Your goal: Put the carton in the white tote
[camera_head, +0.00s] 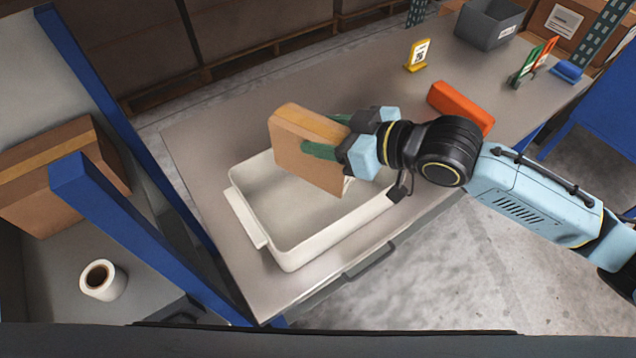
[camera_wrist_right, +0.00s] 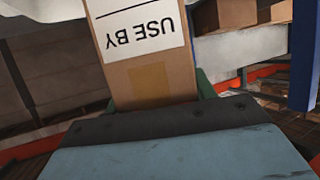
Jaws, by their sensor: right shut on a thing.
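The carton (camera_head: 305,153) is a brown box with a tan top edge. My right gripper (camera_head: 335,147) is shut on it, with green fingers on its sides, and holds it upright over the white tote. In the right wrist view the carton (camera_wrist_right: 151,80) shows a white "USE BY" label between the fingers. The white tote (camera_head: 330,238) is an open, shallow tray on the grey table, and its visible floor is empty. The carton hides the tote's far right part. Whether the carton's lower edge touches the tote's floor I cannot tell. My left gripper is not in view.
On the grey table (camera_head: 195,150) are an orange box (camera_head: 460,105), a yellow sign (camera_head: 418,55), a grey bin (camera_head: 490,25) and green and orange cards (camera_head: 530,62). Blue posts (camera_head: 120,215) stand at left, by a paper roll (camera_head: 103,280) and a cardboard box (camera_head: 60,165).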

